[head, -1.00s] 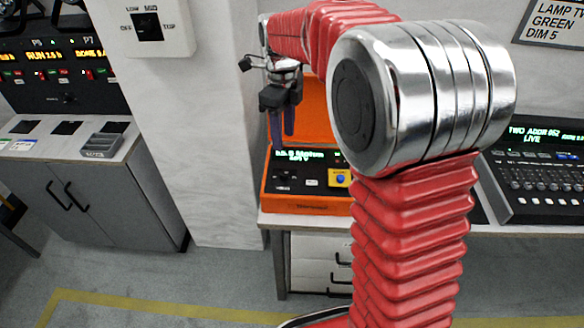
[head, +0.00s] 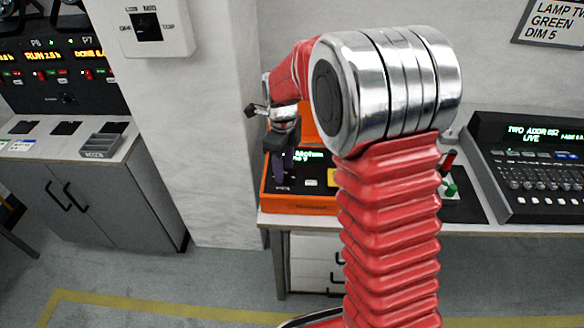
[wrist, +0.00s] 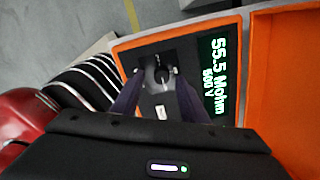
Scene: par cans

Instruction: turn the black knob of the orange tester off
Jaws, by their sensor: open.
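The orange tester (head: 300,207) stands on the bench in the head view, its lid raised behind it. In the wrist view its orange rim (wrist: 170,32) surrounds a dark panel with a green display (wrist: 219,75) reading 55.5 Mohm, 500 V. The black knob (wrist: 161,75) sits on that panel with a light pointer mark. My gripper (wrist: 155,78) is open, its two dark fingers on either side of the knob; I cannot tell whether they touch it. In the head view my gripper (head: 283,180) points down over the tester's left part and hides the knob.
A lighting console (head: 535,170) stands on the bench at the right. A wall switch box (head: 146,27) hangs at upper left.

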